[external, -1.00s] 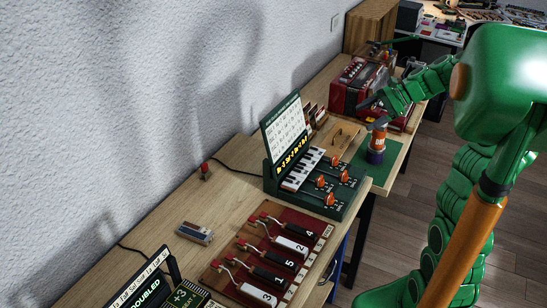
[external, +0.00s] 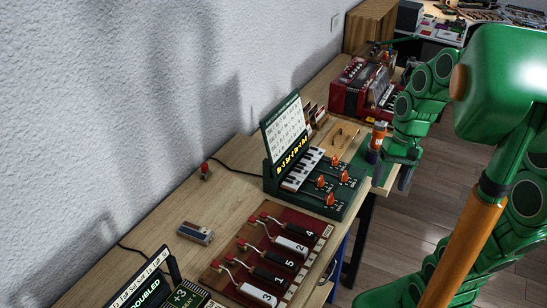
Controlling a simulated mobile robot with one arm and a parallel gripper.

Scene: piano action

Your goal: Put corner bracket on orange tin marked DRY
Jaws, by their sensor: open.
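A small orange tin (external: 378,137) with a white band near its top stands upright at the front edge of the far bench, by a green mat. Its lettering is too small to read. A dark blue part shows at its base. My gripper (external: 394,175) is just right of the tin and lower in the picture, fingers pointing down near the bench edge. It is open, with nothing visible in it. I cannot make out the corner bracket; the arm and gripper cover part of that bench end.
A red accordion (external: 357,88) stands behind the tin. A green keyboard device (external: 315,180) with orange knobs and an upright panel stands nearer. A dark red board (external: 270,255) with numbered keys and a harmonica-like block (external: 195,233) lie in front. The floor right of the bench is clear.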

